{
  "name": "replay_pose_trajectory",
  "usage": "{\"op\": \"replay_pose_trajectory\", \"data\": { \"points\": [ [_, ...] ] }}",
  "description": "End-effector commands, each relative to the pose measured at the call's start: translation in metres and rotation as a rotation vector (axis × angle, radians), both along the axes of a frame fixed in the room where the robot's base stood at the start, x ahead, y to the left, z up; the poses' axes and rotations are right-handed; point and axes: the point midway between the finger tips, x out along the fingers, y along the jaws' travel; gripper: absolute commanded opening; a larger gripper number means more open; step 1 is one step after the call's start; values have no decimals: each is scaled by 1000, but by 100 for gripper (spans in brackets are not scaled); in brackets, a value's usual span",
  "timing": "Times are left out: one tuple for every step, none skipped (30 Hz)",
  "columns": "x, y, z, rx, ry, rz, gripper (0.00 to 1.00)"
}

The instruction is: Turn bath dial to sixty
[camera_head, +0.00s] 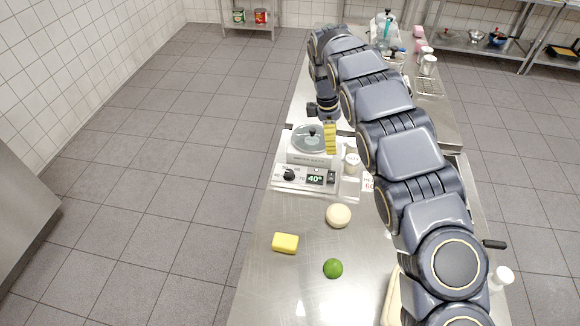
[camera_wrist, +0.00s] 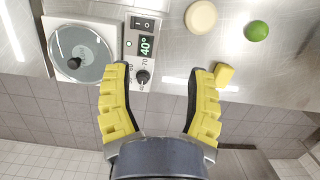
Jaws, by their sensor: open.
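The bath (camera_head: 309,161) is a white and steel unit with a round lid on the metal counter. Its front panel carries a black dial (camera_head: 289,175) and a display (camera_head: 314,178) reading 40°. In the wrist view the dial (camera_wrist: 142,76) sits just beyond my left finger's tip, below the display (camera_wrist: 146,47), with printed numbers around it. My gripper (camera_wrist: 160,72) has yellow padded fingers spread wide with nothing between them. The left finger appears close to the panel; contact cannot be told. In the head view a yellow finger (camera_head: 330,139) shows beside the lid.
A round cream item (camera_head: 339,215), a lime (camera_head: 333,268) and a yellow block (camera_head: 285,243) lie on the counter in front of the bath. A small white jar (camera_head: 352,163) stands right of it. Bottles and racks stand farther back. The counter's left edge is near the bath.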

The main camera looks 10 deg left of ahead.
Motion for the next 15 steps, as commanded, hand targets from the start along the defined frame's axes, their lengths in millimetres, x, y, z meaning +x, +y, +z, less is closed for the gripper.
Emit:
{"op": "replay_pose_trajectory", "data": {
  "points": [
    [7, 18, -19, 24, 16, 88, 55],
    [10, 28, -28, 39, 21, 141, 55],
    [13, 40, -38, 57, 29, 205, 55],
    [14, 49, -46, 73, 34, 250, 55],
    [16, 57, -52, 88, 36, 291, 55],
    [17, 67, -61, 105, 42, 342, 55],
    [17, 74, -66, 119, 44, 375, 55],
    [18, 81, -69, 130, 44, 406, 55],
    [17, 87, -75, 143, 47, 440, 55],
    [17, 91, -78, 151, 49, 460, 55],
    [17, 95, -80, 158, 50, 477, 55],
    [17, 98, -82, 166, 48, 493, 55],
    [17, 100, -83, 170, 47, 503, 55],
    [17, 102, -84, 172, 47, 510, 55],
    [18, 102, -85, 174, 46, 514, 55]
  ]
}}
